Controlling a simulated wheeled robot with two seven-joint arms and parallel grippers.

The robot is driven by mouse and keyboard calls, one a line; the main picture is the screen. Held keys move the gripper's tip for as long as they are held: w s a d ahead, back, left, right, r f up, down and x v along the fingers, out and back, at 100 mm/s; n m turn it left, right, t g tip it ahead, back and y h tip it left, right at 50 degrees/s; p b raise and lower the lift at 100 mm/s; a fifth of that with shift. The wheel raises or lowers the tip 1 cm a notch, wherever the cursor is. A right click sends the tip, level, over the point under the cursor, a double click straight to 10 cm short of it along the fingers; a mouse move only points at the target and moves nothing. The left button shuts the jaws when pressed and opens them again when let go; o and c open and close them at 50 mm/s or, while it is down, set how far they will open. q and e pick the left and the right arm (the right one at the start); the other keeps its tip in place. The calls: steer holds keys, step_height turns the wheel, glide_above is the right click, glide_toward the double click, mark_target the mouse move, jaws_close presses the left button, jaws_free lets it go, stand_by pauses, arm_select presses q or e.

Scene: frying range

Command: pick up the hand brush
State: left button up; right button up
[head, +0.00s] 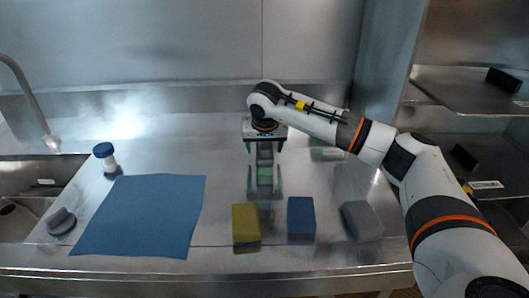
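A dark grey piece with a rounded raised grip, which looks like the hand brush (61,221), lies on the steel counter at the left, beside the blue cloth. My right gripper (264,149) points down over the middle of the counter, with its two fingers apart. It is far to the right of the grey piece. A grey and green shape shows between and below the fingers; I cannot tell whether it is an object or a reflection in the steel. My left gripper is not in view.
A blue cloth (140,217) lies flat at left, with a blue-capped bottle (105,157) behind it. A yellow sponge (245,224), a blue sponge (301,217) and a grey block (362,220) lie near the front edge. A sink (30,172) is at far left, shelves (475,90) at right.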

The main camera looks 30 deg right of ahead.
steer(key=c, duration=1.1)
steer(key=shift+r, duration=0.1)
step_height(320, 180, up, 10)
steer(key=shift+r, duration=0.1)
